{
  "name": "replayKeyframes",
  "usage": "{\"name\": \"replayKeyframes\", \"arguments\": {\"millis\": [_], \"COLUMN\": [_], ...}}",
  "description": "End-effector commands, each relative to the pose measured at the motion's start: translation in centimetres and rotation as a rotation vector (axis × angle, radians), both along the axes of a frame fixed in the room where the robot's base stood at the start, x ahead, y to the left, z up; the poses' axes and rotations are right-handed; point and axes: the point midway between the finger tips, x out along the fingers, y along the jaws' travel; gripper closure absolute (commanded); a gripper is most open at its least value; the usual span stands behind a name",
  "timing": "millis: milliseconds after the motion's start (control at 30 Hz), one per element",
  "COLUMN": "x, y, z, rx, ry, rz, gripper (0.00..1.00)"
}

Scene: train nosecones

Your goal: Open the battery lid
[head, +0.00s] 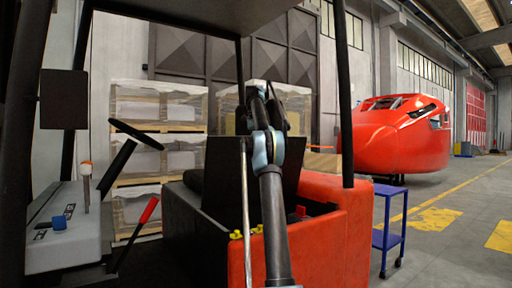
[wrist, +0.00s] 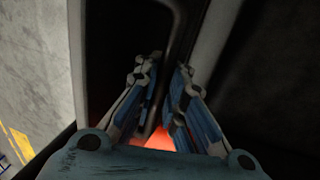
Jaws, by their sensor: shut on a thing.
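The red and black vehicle (head: 345,235) fills the middle of the head view. Its black battery lid (head: 224,165) stands raised at a steep angle above the open compartment in the red body. My arm reaches up in front of the lid, and my gripper is hard to make out there. In the wrist view my gripper (wrist: 166,72) has its two blue-grey fingers on either side of a thin dark edge, which looks like part of the lid (wrist: 176,30). The fingers are shut on it.
A steering wheel (head: 136,134) and a red lever (head: 148,210) are at left. A dark roof post (head: 345,95) stands right of my arm. A blue cart (head: 388,238) is close on the right. A red train nosecone (head: 400,140) is behind.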

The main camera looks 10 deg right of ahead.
Motion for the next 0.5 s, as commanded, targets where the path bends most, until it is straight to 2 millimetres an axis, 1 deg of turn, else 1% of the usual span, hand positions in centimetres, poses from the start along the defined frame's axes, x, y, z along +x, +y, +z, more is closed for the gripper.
{"name": "replayKeyframes", "arguments": {"millis": [33, 67, 100, 133, 500], "x": [-0.5, -0.7, -0.9, -1.0, -1.6], "y": [-0.7, -0.7, -0.8, -0.8, -0.3], "z": [0.3, 0.5, 0.7, 0.8, 1.2], "rx": [-0.007, -0.008, -0.008, -0.008, -0.007], "ry": [-0.004, -0.005, -0.006, -0.006, -0.007], "rz": [-0.006, -0.006, -0.007, -0.007, -0.003], "gripper": [0.88, 0.81, 0.72, 0.69, 0.69]}}
